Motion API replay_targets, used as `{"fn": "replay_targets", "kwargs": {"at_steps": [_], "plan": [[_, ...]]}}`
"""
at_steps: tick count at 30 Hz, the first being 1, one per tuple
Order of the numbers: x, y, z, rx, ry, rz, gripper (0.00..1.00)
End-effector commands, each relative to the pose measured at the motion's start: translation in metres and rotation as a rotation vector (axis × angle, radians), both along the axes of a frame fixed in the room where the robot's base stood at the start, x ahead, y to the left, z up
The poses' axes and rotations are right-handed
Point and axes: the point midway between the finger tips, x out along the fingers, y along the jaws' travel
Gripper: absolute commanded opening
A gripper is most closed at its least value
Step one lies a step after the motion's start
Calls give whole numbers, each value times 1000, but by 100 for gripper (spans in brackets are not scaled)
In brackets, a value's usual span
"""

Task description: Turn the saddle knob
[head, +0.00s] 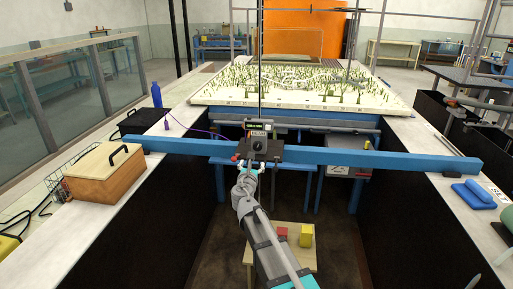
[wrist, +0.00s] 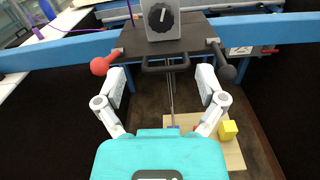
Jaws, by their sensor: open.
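The saddle (head: 257,148) is a dark grey unit on the blue beam (head: 340,156), with a small display and a "BEAM" label. A red ball handle (wrist: 99,66) and a black ball handle (wrist: 228,72) stick out at the saddle's left and right. My gripper (wrist: 160,82) is open and empty, below and in front of the knob, apart from it. It also shows just under the saddle in the head view (head: 249,171).
A low wooden table with a red block (head: 282,233) and a yellow block (head: 306,235) stands below the beam. A wooden box (head: 101,175) and a blue bottle (head: 156,94) are on the left ledge. A blue roll (head: 475,192) lies on the right ledge.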

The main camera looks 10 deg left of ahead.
Motion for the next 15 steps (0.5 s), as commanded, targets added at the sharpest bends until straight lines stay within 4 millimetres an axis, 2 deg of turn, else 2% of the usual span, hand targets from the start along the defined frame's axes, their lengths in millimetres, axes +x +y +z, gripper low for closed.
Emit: {"fn": "replay_targets", "kwargs": {"at_steps": [10,15], "plan": [[1,0,0,3,1,-2,89],[9,0,0,4,1,-3,89]]}}
